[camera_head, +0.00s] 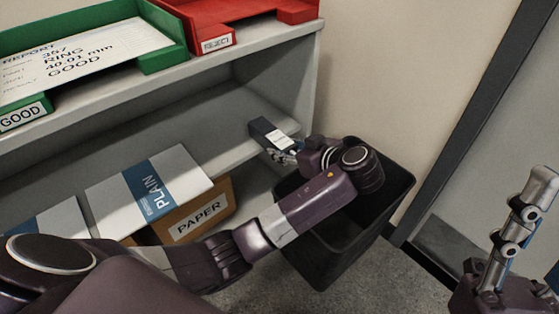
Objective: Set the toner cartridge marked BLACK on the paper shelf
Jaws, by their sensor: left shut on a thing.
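A dark, box-shaped cartridge (262,131) with a white label is at the right end of the shelving unit, over the middle shelf board (217,121). The label is too small to read. My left gripper (283,148) is shut on the cartridge, and my wrist hides part of the grip. I cannot tell whether the cartridge touches the board. Below is the shelf level with a brown carton marked PAPER (200,222) and a white pack marked PLAIN (180,180). My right gripper (528,205) is at the far right, away from the shelves; its fingers are unclear.
A black bin (390,190) stands on the floor right of the shelving, under my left forearm. A green GOOD tray (165,57) with a report sheet and a red tray (215,15) stand on the top shelf. The middle board left of the cartridge is clear.

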